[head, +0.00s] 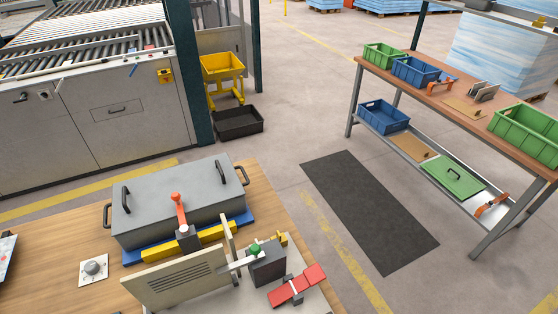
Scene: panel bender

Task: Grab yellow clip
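A small yellow piece (282,239), which may be the clip, shows beside a dark grey block (268,263) on the near wooden table. It is too small to make out its shape. A longer yellow bar (158,254) lies along the front of the grey lidded box (180,200), partly hidden by a dark clamp with an orange-red knob (176,197). Neither of my grippers shows in the head view.
A beige slotted panel (175,284) stands upright at the table front, near a red-handled clamp (297,287). A workbench (465,118) with green and blue bins stands at right. A dark mat (368,212) lies on open floor.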

